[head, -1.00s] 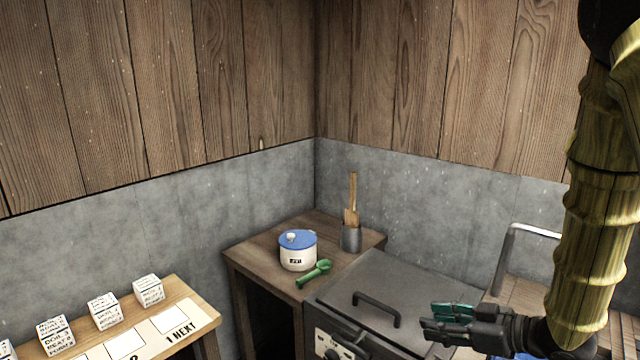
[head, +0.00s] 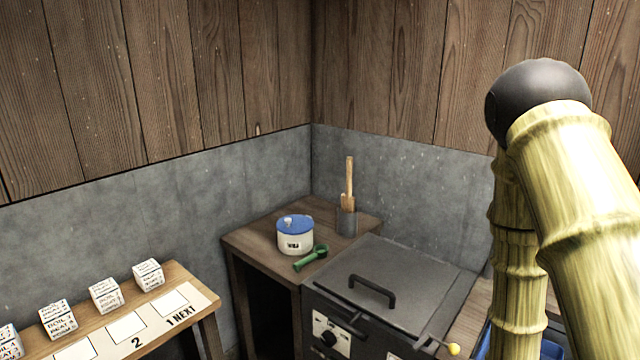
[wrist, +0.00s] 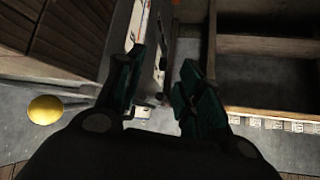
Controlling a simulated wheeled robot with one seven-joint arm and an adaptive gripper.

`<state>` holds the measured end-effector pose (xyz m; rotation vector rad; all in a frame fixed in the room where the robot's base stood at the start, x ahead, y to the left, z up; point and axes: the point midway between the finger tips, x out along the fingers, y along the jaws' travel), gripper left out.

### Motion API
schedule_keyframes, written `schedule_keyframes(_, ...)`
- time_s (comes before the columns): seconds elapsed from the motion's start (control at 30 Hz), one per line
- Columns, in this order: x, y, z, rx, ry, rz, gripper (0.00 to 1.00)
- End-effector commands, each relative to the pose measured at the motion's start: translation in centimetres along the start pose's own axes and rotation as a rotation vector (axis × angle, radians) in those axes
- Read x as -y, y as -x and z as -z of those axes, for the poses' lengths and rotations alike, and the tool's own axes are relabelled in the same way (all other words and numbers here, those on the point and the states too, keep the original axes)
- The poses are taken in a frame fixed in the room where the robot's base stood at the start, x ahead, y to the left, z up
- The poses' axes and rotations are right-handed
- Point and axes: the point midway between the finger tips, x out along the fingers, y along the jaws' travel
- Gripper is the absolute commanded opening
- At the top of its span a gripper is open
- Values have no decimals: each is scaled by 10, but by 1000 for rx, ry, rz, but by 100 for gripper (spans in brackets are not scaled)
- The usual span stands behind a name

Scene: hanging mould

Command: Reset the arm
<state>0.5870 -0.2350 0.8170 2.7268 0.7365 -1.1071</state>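My gripper (wrist: 160,85) shows in the wrist view with its two dark, teal-padded fingers spread apart. Nothing is between them. In the head view the gripper is out of sight. My bamboo-like arm is folded along the right side there, with a dark round joint at its top, and it hides what stands behind it.
A grey lidded cooker (head: 395,285) with a black handle stands at centre right. Beside it, a small table (head: 255,240) holds a blue-lidded pot (head: 295,236), a green scoop (head: 311,258) and a grey holder (head: 346,222). Printed cubes (head: 105,294) stand on a shelf (head: 190,281) at left.

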Motion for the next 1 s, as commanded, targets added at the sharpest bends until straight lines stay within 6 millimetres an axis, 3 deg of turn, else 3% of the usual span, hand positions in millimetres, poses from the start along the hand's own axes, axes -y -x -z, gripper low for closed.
schedule_keyframes(0.03,5,-7,-23,45,-33,-16,37)
schedule_keyframes(0.23,26,-22,-112,233,-163,-99,37)
schedule_keyframes(0.5,69,-13,-231,506,-329,-200,37)
schedule_keyframes(0.7,98,3,-287,651,-408,-246,37)
schedule_keyframes(0.93,125,24,-333,782,-477,-285,37)
schedule_keyframes(1.0,122,15,-341,778,-476,-287,37)
